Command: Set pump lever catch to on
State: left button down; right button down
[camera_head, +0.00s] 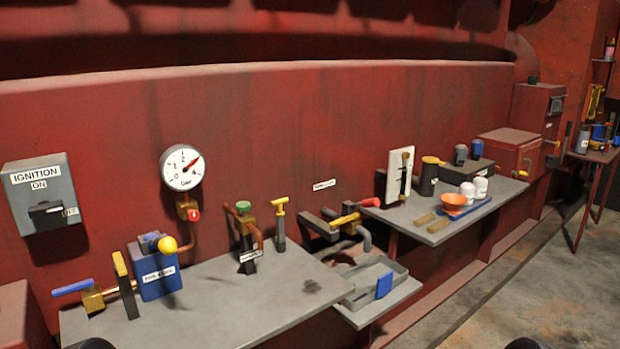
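No readable label in the head view names the pump lever catch, so I cannot tell for sure which part it is. A lever with a red handle and yellow part (344,220) sits at the wall above the grey tray, below a small white label too small to read. A blue box (158,275) with a yellow ball knob (167,245) and a white label stands on the near grey bench. A yellow-topped dark lever (125,285) stands upright just left of it. Neither gripper can be made out. Only dark rounded tips show at the bottom edge.
The near grey bench (250,310) also holds a blue-handled valve (85,293), a green-knobbed valve (245,230) and a yellow-handled tool (279,220). An ignition switch box (40,185) and gauge (181,167) are on the wall. A grey tray (372,275) and farther shelf (402,216) lie right.

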aim_at(118, 261)
jog(key=i+j+u, duration=0.1)
jog(key=u, duration=0.3)
jog(key=i+j+u, duration=0.15)
jog(key=j+u, duration=0.25)
jog(key=i+u, duration=0.15)
jog(key=u, duration=0.3)
